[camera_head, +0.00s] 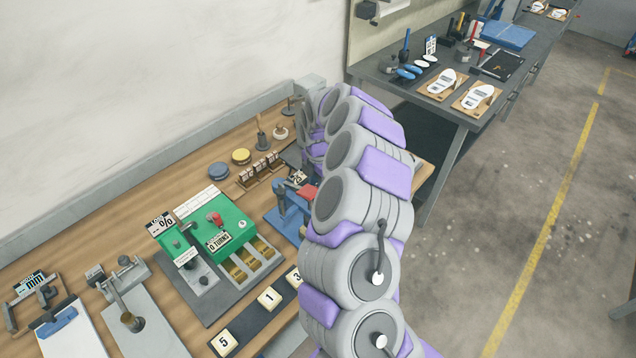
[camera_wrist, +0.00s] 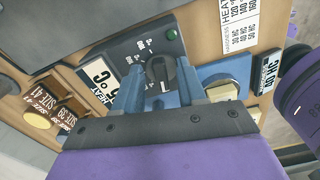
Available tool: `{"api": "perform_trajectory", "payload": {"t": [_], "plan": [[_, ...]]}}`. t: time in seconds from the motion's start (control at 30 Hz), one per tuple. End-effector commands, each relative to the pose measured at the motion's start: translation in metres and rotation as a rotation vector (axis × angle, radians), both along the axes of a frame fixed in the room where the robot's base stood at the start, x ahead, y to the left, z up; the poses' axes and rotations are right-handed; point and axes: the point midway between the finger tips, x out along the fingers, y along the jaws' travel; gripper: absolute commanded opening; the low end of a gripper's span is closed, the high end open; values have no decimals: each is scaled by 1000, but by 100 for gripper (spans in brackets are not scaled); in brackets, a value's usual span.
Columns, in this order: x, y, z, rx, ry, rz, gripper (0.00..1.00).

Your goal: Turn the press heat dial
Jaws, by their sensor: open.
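The heat dial (camera_wrist: 159,70) is a round black knob with a pale pointer line. It sits on a dark panel (camera_wrist: 128,50) with printed marks around it and a green light. A white HEAT °C display (camera_wrist: 101,74) stands left of it, partly covered by a finger. My gripper (camera_wrist: 160,80) is open in the wrist view, with its blue fingers to the left and right of the dial. Nothing is held between them. I cannot tell whether either finger touches the knob. In the head view my arm hides the dial and the fingertips.
A hardness and heat chart (camera_wrist: 250,22) lies beyond the panel. Size-marked blocks (camera_wrist: 50,108) stand at the left. In the head view, a green machine (camera_head: 229,226) and a row of number tiles (camera_head: 268,298) share the wooden bench. A grey bench (camera_head: 420,108) stands behind.

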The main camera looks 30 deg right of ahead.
Motion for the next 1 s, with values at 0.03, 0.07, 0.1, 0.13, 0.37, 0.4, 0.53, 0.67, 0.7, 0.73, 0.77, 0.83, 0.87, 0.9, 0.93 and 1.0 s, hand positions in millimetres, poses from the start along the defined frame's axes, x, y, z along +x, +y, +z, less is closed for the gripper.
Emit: {"api": "perform_trajectory", "payload": {"t": [0.03,0.07,0.1,0.13,0.37,0.4,0.53,0.67,0.7,0.73,0.77,0.83,0.87,0.9,0.93,1.0], "plan": [[0,0,-1,0,0,0,40],[0,0,-2,0,0,0,40],[0,0,-2,0,0,0,40],[0,0,-2,0,0,0,40],[0,0,-1,0,0,0,33],[0,0,-1,0,0,0,29],[0,0,-1,0,0,0,16],[0,0,-1,0,0,0,4],[0,0,-1,0,0,0,0],[0,0,-1,0,0,0,0],[0,0,-1,0,0,0,0],[0,0,-1,0,0,0,0],[1,0,-1,0,-1,0,0],[1,0,-1,0,-1,0,0],[1,0,-1,0,-1,0,0],[1,0,-1,0,-1,-4,0]]}}
